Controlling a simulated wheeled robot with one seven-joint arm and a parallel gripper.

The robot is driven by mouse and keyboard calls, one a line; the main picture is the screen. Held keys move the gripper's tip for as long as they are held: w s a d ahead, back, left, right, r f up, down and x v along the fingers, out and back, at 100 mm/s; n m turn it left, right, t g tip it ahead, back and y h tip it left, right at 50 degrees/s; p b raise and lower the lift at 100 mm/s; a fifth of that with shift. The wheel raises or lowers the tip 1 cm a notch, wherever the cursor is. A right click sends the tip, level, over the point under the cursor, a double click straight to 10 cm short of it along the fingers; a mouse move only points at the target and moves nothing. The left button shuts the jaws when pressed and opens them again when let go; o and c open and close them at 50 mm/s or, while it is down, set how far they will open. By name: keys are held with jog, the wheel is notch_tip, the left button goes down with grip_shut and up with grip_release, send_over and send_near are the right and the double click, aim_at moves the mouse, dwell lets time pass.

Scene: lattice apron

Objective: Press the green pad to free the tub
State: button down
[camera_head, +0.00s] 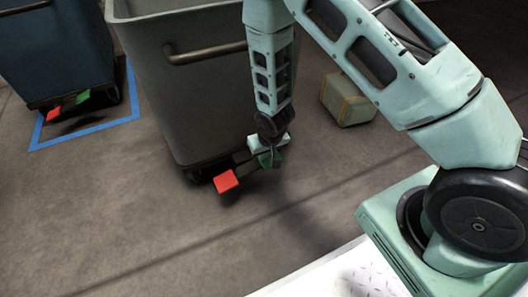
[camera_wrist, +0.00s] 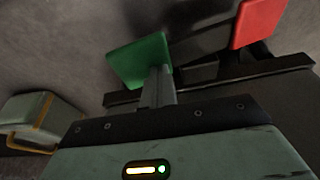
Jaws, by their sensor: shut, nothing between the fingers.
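A large grey tub (camera_head: 205,110) with a bar handle stands on the floor at the centre of the head view. At its lower edge are a red pad (camera_head: 226,181) and a green pad (camera_head: 264,161). The green pad is partly hidden by my gripper (camera_head: 273,163), which points down at it. In the wrist view the green pad (camera_wrist: 137,60) is tilted in front of my shut, empty fingers (camera_wrist: 158,72); their tips overlap its edge. I cannot tell whether they touch it. The red pad (camera_wrist: 258,22) is at the upper right there.
A dark blue tub (camera_head: 55,50) with its own red and green pads stands at the left inside a blue floor outline (camera_head: 88,134). A greenish box with tan edges (camera_head: 346,103) sits right of the grey tub. The floor at lower left is clear.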

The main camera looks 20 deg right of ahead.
aim_at(271, 156)
jog(key=shift+d+f+m+y+p, duration=0.3)
jog(key=shift+d+f+y+p, duration=0.15)
jog(key=shift+d+y+p, duration=0.3)
jog(key=shift+d+f+y+p, duration=0.15)
jog(key=shift+f+y+p, duration=0.4)
jog(key=shift+y, duration=0.4)
jog(key=shift+f, duration=0.1)
jog(key=shift+d+f+p, duration=0.15)
jog(key=shift+f+p, duration=0.25)
jog(key=shift+p, duration=0.1)
jog(key=shift+f, duration=0.1)
jog(key=shift+d+r+p, duration=0.1)
jog(key=shift+r+p, duration=0.2)
jog(key=shift+p, duration=0.05)
jog(key=r+p, duration=0.3)
jog(key=shift+d+r, duration=0.3)
jog(key=shift+d, duration=0.05)
jog(key=d+p+v, duration=0.1)
jog(key=p+v, duration=0.4)
jog(key=v, duration=0.4)
jog(key=shift+s+d, duration=0.15)
jog(key=shift+d, duration=0.15)
